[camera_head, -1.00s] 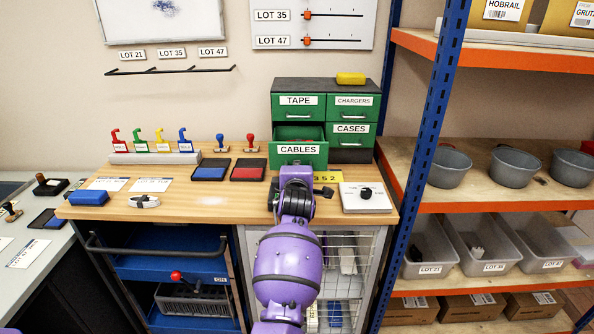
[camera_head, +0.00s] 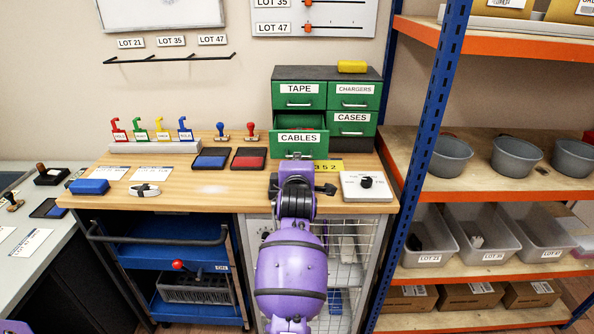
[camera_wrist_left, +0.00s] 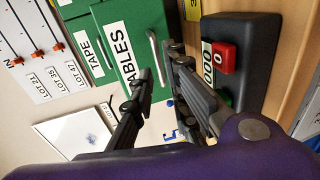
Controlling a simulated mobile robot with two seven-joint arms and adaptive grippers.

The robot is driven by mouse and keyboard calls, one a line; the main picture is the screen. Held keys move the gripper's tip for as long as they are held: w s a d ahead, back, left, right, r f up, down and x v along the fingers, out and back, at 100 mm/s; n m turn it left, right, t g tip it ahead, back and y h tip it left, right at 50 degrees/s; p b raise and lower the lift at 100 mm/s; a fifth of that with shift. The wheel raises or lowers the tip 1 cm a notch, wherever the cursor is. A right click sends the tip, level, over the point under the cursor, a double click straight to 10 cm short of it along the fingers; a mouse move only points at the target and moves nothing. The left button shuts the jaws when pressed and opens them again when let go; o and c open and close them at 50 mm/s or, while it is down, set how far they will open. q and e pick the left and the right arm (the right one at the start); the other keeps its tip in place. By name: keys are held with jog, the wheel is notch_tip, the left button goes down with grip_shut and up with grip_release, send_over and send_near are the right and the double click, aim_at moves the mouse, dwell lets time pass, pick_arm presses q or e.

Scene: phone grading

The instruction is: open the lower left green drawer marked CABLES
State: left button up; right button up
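The green CABLES drawer (camera_head: 301,145), lower left in the cabinet, stands pulled out. Its open top shows a dark inside with something red in it. Its pale handle (camera_head: 298,156) is on the lower front; the wrist view shows the drawer front (camera_wrist_left: 128,42) and handle (camera_wrist_left: 154,55) close by. My left gripper (camera_head: 297,163), on the purple arm, is just in front of the handle. In the wrist view its black fingers (camera_wrist_left: 160,64) are apart, with no drawer part visibly clamped. Whether a fingertip touches the handle cannot be told. My right gripper is not in view.
The TAPE (camera_head: 299,90), CHARGERS (camera_head: 354,90) and CASES (camera_head: 351,118) drawers are shut. A black box with a red button (camera_wrist_left: 240,60) stands close beside the fingers. A white box with a black knob (camera_head: 366,184) is right of my arm. Stamp pads (camera_head: 249,158) lie left.

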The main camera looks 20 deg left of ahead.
pick_arm(q)
jog(key=v, duration=0.7)
jog(key=shift+s+r, duration=0.1)
jog(key=s+d+f+m+h+p, duration=0.2)
jog(key=s+f+m+h, duration=0.2)
jog(key=s+f+m, duration=1.35)
jog(key=s+f+m+g, duration=0.1)
jog(key=s+f, duration=0.4)
jog(key=s, duration=0.5)
jog(key=s+a+f+m+g+p, duration=0.1)
jog(key=s+f+g, duration=0.2)
jog(key=s+f, duration=0.3)
jog(key=s+a+f+m+g, duration=0.1)
jog(key=s+f, duration=0.4)
jog(key=s, duration=0.9)
jog(key=shift+a+f+m+g+h+p, duration=0.2)
jog(key=shift+f+m+g+h+p, duration=0.15)
jog(key=shift+m+g, duration=0.3)
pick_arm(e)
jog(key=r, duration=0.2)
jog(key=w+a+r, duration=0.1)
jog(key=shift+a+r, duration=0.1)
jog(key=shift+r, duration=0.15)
